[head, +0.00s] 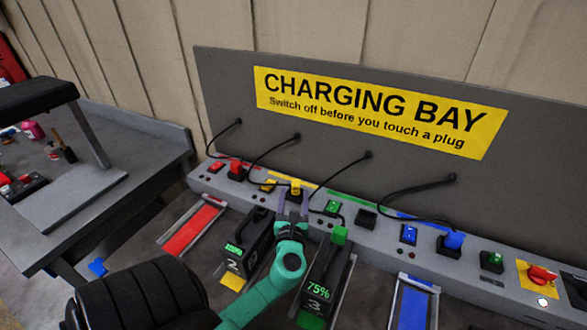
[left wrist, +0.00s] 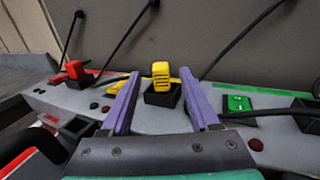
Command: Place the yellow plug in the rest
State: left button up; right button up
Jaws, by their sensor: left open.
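The yellow plug (head: 295,186) stands upright at the black rest on the charging ledge, in the yellow-marked section. In the left wrist view the plug (left wrist: 161,72) sits in the mouth of the black rest (left wrist: 163,98); how deep it goes is hard to tell. My left gripper (head: 292,200) is open, with its purple fingers pointing at the ledge. In the left wrist view the fingers (left wrist: 160,85) are on either side of the plug, with gaps to it. The right gripper is not in view.
Battery 2 (head: 248,246) and battery 3 (head: 325,275) stand before the ledge, flanking my left arm. A green plug (head: 339,235) is on battery 3. Red (head: 236,167) and blue (head: 453,241) plugs sit along the ledge. Black cables hang from the back panel (head: 330,150).

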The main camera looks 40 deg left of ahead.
pick_arm(q)
jog(key=v, duration=0.3)
jog(key=shift+s+d, duration=0.2)
jog(key=shift+s, duration=0.05)
dwell(0.4)
